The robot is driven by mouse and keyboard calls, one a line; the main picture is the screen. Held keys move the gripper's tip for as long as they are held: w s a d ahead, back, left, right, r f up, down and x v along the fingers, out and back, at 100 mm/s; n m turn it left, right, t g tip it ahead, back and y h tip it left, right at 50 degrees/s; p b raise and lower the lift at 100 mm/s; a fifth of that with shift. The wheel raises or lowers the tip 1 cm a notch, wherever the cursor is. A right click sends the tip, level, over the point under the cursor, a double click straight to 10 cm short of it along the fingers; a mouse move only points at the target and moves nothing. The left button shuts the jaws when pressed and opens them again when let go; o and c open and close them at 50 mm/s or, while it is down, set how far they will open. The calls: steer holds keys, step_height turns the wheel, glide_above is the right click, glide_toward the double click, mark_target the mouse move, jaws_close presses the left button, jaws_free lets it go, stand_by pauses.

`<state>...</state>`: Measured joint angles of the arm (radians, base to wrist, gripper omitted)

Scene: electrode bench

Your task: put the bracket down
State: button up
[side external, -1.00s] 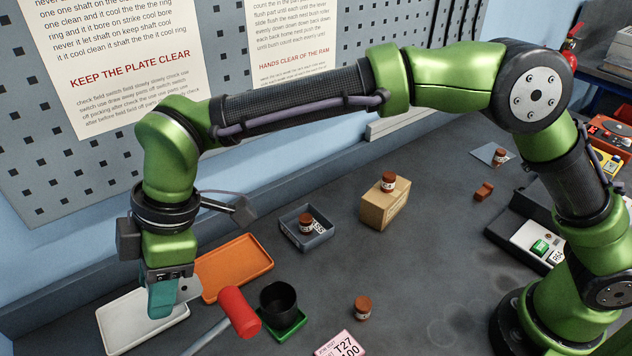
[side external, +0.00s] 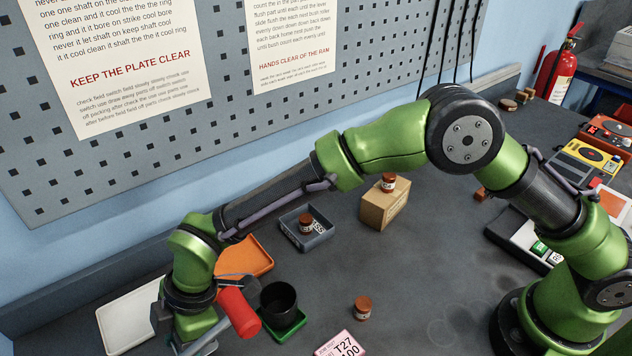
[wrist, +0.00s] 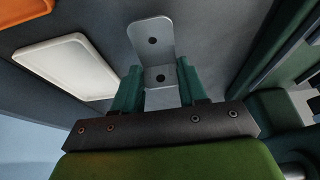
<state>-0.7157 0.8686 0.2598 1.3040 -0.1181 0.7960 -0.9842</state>
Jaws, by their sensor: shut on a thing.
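The bracket (wrist: 151,38) is a silver bent plate with two holes, seen in the wrist view. My gripper (wrist: 158,82) is shut on it, with a teal finger on either side of its lower part. The bracket's upper part sticks out beyond the fingertips over the dark grey bench. I cannot tell whether it touches the bench. In the side view my gripper is low at the bottom left, with its fingers and the bracket largely hidden or cut off by the frame.
A white tray (side external: 112,324) lies left of my gripper, and an orange tray (side external: 262,252) lies behind it. A red-headed mallet (side external: 238,312) is close on the right, beside a black cup (side external: 278,297) on a green tray (side external: 290,331). A brown jar (side external: 362,309) stands farther right.

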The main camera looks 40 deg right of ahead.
steer(key=shift+f, duration=1.45)
steer(key=shift+f, duration=0.15)
steer(key=o, duration=1)
steer(key=shift+o, duration=0.2)
